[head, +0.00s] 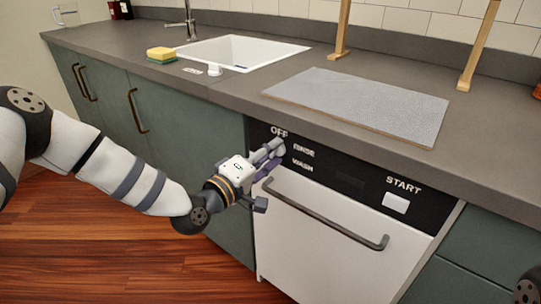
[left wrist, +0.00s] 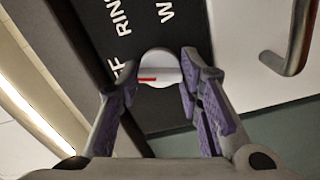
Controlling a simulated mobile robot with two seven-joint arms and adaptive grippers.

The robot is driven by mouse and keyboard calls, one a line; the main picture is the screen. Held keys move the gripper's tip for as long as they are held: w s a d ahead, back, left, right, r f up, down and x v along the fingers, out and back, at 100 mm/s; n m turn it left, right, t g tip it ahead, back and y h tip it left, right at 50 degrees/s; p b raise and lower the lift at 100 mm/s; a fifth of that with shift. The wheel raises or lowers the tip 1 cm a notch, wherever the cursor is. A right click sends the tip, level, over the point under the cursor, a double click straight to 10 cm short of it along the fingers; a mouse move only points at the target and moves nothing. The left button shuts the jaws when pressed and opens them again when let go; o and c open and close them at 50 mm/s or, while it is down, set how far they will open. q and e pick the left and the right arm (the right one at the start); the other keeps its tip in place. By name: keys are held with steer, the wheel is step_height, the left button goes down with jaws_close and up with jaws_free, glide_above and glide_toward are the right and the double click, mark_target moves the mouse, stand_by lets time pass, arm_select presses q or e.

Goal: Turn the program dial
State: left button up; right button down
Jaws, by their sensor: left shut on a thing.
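The program dial (left wrist: 161,68) is a round white knob with a red mark on the black control panel of the dishwasher. In the left wrist view the red mark points left, toward the partly hidden OFF lettering (left wrist: 122,70). My left gripper (head: 274,150) is at the dial, with its purple-padded fingers (left wrist: 160,85) on either side and shut on it. In the head view the fingers cover much of the dial. The RINSE (head: 303,150) and WASH (head: 302,165) labels are just right of it. My right gripper is out of view.
The dishwasher's bar handle (head: 325,215) runs just below the panel. The white START button (head: 396,203) is at the right. The grey countertop (head: 225,85) overhangs above, with a drying mat (head: 365,103), a sink (head: 240,50) and a sponge (head: 160,54).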

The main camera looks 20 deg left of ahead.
arm_select(q)
steer(key=shift+f+n+b, duration=0.1)
steer(key=shift+n+b, duration=0.35)
steer(key=shift+n, duration=1.15)
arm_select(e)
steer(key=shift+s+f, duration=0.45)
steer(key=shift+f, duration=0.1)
arm_select(q)
steer(key=o, duration=1.2)
steer(key=shift+c, duration=0.2)
steer(key=v, duration=1.2)
